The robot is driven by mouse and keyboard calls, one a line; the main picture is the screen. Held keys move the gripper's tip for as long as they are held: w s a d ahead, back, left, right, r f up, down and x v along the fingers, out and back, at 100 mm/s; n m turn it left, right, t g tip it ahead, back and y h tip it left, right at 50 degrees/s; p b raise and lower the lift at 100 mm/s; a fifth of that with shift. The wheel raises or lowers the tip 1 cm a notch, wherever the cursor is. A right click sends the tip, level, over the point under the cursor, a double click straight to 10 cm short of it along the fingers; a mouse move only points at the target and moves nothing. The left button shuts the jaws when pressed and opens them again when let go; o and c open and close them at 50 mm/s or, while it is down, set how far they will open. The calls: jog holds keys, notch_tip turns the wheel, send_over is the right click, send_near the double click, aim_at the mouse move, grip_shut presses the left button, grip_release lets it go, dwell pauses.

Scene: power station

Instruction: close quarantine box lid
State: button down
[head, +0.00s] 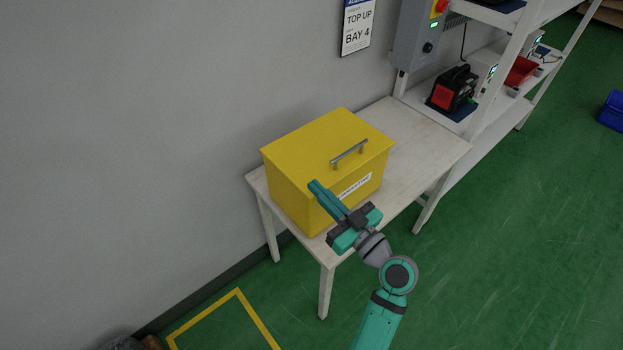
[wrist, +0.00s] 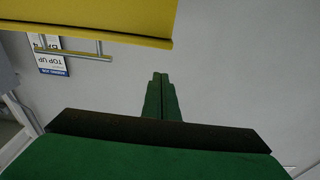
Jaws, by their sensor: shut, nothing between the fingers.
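The yellow quarantine box (head: 290,199) stands on a pale table, with a white label (head: 354,186) on its front, partly hidden by my gripper. Its yellow lid (head: 318,139) lies flat across the top, and I see no clear gap under it. A grey bar handle (head: 349,153) is on the lid. My gripper (head: 314,186) is shut and empty, and appears in front of the box's front face, below the lid's front edge. In the wrist view, which is upside down, the lid (wrist: 100,18) and handle (wrist: 75,52) are upper left, apart from my fingertips (wrist: 160,76).
The table (head: 425,145) has free room right of the box. A grey wall is behind. A grey control box (head: 418,40) and a white shelf rack (head: 505,65) with a black-and-red device (head: 452,90) stand at upper right. Green floor is open in front.

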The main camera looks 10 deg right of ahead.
aim_at(313, 200)
jog(key=shift+s+d+f, duration=0.1)
jog(key=shift+s+f, duration=0.05)
jog(key=shift+f, duration=1.25)
jog(key=shift+s+f, duration=0.15)
jog(key=shift+f, duration=1.2)
jog(key=shift+r, duration=0.15)
notch_tip(313, 200, up, 5)
jog(key=f+v, duration=0.2)
jog(key=v, duration=0.7)
jog(key=shift+s, duration=0.25)
